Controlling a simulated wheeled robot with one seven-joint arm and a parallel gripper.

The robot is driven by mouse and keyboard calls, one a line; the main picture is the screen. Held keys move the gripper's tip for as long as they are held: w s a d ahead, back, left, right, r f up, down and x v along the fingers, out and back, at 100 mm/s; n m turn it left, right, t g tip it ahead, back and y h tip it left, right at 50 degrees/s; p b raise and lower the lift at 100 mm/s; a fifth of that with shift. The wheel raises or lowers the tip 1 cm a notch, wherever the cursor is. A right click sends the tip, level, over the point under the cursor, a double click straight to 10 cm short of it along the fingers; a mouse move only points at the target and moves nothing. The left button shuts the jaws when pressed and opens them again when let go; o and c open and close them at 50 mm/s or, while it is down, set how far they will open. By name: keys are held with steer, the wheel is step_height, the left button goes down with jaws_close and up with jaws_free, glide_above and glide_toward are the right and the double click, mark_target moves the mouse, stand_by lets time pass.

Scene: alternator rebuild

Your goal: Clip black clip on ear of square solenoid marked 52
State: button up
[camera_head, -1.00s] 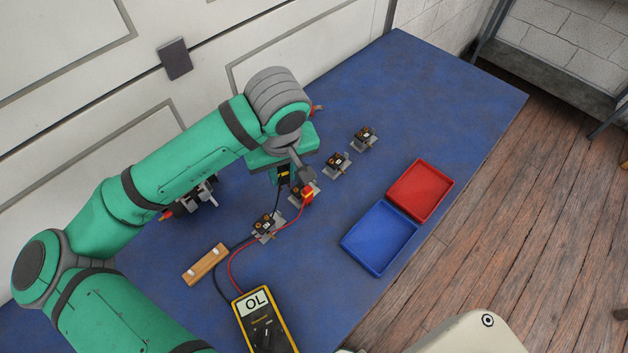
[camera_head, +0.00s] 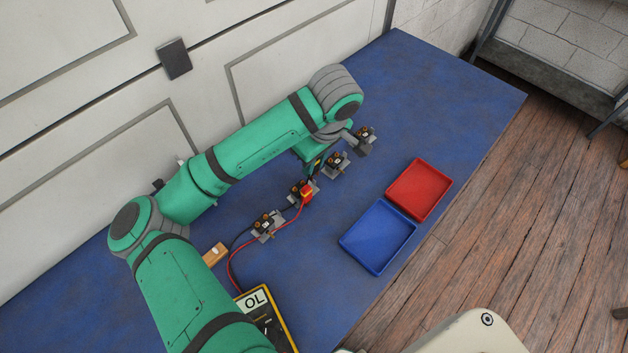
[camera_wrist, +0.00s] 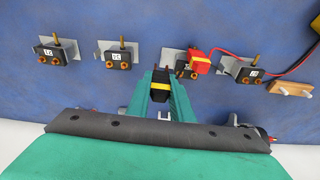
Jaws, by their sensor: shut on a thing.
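My gripper (camera_wrist: 161,88) is shut on the black clip (camera_wrist: 161,76), which has a yellow band, and holds it above the mat. In the head view the clip (camera_head: 318,161) is partly hidden by my arm. Several black solenoids with copper terminals and metal ears stand in a row. The red clip (camera_wrist: 201,62) is on one solenoid (camera_wrist: 183,66). Two others, (camera_wrist: 117,57) and (camera_wrist: 50,54), lie to its left in the wrist view; another (camera_wrist: 247,71) lies to its right. I cannot read their small white labels surely. The held clip appears apart from every solenoid.
A yellow multimeter (camera_head: 254,297) reading OL stands at the front, with red and black leads. A wooden block (camera_head: 214,254) lies near my arm. A blue tray (camera_head: 375,266) and a red tray (camera_head: 448,189) stand at the right. The far right mat is clear.

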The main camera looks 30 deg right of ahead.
steer(key=shift+w+f, duration=0.1)
steer(key=shift+f, duration=0.15)
steer(key=shift+f, duration=0.15)
steer(key=shift+a+f, duration=0.1)
steer(key=shift+f, duration=0.25)
steer(key=shift+d+f, duration=0.2)
steer(key=shift+f, duration=0.5)
steer(key=shift+a, duration=0.1)
steer(key=o, duration=0.8)
steer(key=shift+o, duration=0.2)
